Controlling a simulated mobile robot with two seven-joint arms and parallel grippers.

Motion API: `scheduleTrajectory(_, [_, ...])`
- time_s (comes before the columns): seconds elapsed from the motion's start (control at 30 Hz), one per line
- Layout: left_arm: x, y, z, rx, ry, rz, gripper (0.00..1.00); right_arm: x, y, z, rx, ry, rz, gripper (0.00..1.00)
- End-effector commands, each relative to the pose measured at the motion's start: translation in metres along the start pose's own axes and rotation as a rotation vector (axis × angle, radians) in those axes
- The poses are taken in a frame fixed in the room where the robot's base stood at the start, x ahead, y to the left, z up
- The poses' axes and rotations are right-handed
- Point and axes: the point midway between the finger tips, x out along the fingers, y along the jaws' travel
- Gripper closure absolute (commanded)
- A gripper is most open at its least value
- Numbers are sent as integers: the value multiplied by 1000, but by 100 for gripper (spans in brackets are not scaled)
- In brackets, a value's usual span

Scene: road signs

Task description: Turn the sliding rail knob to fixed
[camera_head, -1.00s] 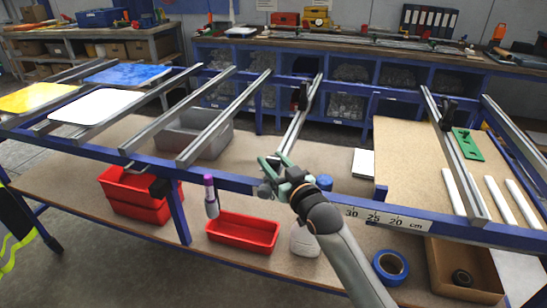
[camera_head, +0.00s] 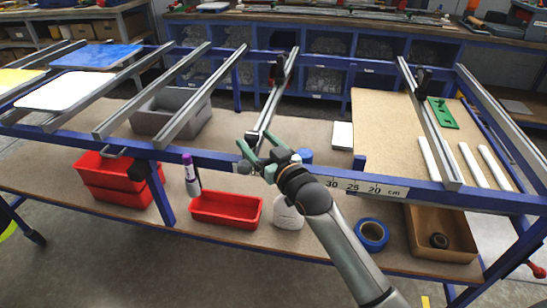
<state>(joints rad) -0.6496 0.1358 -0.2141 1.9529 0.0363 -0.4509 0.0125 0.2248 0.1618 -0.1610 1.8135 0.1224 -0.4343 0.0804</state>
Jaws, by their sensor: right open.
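The sliding rail (camera_head: 272,101) is a grey metal bar running front to back across the blue frame, with a dark block (camera_head: 281,72) near its far end. A small grey round part (camera_head: 244,167), which looks like its knob, shows at the rail's front end by the blue front beam. My right gripper (camera_head: 256,143) has its two green fingers spread apart at this front end, close to the knob. I cannot tell if they touch it. The knob's setting and any marking are too small to read. My left gripper is not in view.
Other grey rails (camera_head: 214,95) stand to the left, with blue, white and yellow sign plates. A scale strip (camera_head: 365,188) runs along the front beam (camera_head: 440,198). Below, the shelf holds red bins (camera_head: 226,208), a marker (camera_head: 191,175), a white bottle (camera_head: 288,213) and blue tape (camera_head: 372,234).

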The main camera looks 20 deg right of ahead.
Motion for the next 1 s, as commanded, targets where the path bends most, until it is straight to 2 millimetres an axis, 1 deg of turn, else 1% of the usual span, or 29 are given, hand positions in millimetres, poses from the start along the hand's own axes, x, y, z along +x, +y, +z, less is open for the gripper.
scheduleTrajectory(0.03, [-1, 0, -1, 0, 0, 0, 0, -11, 0, 1, 0, -3, 0, 24])
scheduleTrajectory(0.1, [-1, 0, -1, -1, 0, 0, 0, -26, 0, 1, 0, -3, -1, 24])
scheduleTrajectory(0.3, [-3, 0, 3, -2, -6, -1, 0, -65, 0, 1, 1, -3, 0, 24])
scheduleTrajectory(0.4, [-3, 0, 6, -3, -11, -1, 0, -80, 0, 1, 0, -2, -1, 24])
scheduleTrajectory(0.5, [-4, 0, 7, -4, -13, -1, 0, -90, 0, 1, 0, -2, 0, 24])
scheduleTrajectory(0.7, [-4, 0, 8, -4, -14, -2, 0, -99, 0, 0, 0, -1, 0, 24])
scheduleTrajectory(1.0, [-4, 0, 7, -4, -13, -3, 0, -99, 0, 0, 0, -1, 0, 24])
